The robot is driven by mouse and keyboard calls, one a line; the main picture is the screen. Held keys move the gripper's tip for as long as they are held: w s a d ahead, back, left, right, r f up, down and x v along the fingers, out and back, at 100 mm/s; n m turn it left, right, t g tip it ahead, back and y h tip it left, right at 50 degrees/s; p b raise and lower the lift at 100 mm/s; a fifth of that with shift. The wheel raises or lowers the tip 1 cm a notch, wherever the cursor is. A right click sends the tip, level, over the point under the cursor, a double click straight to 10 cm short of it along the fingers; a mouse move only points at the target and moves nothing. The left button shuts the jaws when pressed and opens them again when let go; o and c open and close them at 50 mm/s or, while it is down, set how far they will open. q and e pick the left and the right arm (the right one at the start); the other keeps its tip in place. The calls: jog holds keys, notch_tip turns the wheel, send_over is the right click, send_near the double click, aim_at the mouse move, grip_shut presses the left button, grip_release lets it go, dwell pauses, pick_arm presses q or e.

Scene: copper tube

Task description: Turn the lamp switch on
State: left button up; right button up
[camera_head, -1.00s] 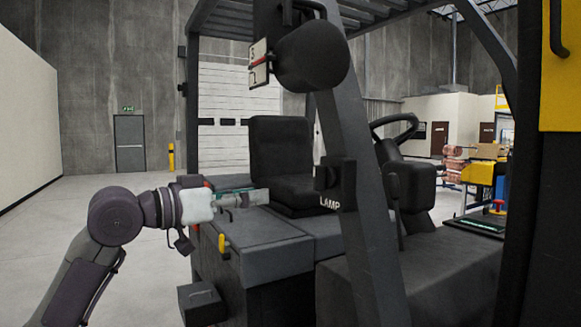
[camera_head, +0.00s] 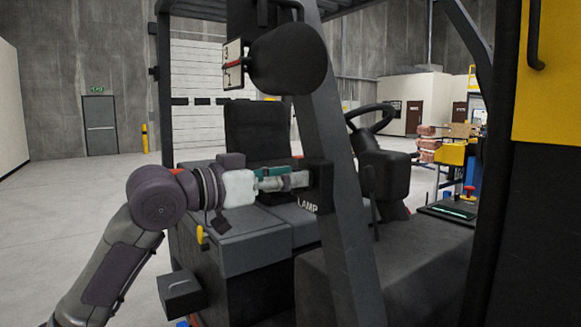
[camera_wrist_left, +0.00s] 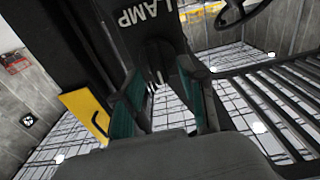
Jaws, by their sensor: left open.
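The black lamp switch box (camera_head: 320,187) is fixed to the slanted dark post of the forklift, with the white word LAMP at its lower edge. In the left wrist view the LAMP label (camera_wrist_left: 140,16) is at the top, and a dark switch part (camera_wrist_left: 153,55) lies below it, between my finger lines. My left gripper (camera_head: 303,180) is open, pointing right, with its tips close to the left side of the box. In the left wrist view the gripper (camera_wrist_left: 166,95) shows two teal-sided fingers spread apart. I cannot tell whether they touch the switch. My right gripper is not in view.
The slanted post (camera_head: 345,200) stands just right of the switch. The black seat (camera_head: 258,135) and steering wheel (camera_head: 372,117) are behind. A rounded black housing (camera_head: 290,60) hangs above. Open floor (camera_head: 60,210) lies to the left.

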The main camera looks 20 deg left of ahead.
pick_arm(q)
jog(key=shift+w+d, duration=0.3)
jog(key=shift+w, duration=0.1)
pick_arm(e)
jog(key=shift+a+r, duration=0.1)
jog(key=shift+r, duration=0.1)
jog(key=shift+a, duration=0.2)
pick_arm(q)
grip_shut()
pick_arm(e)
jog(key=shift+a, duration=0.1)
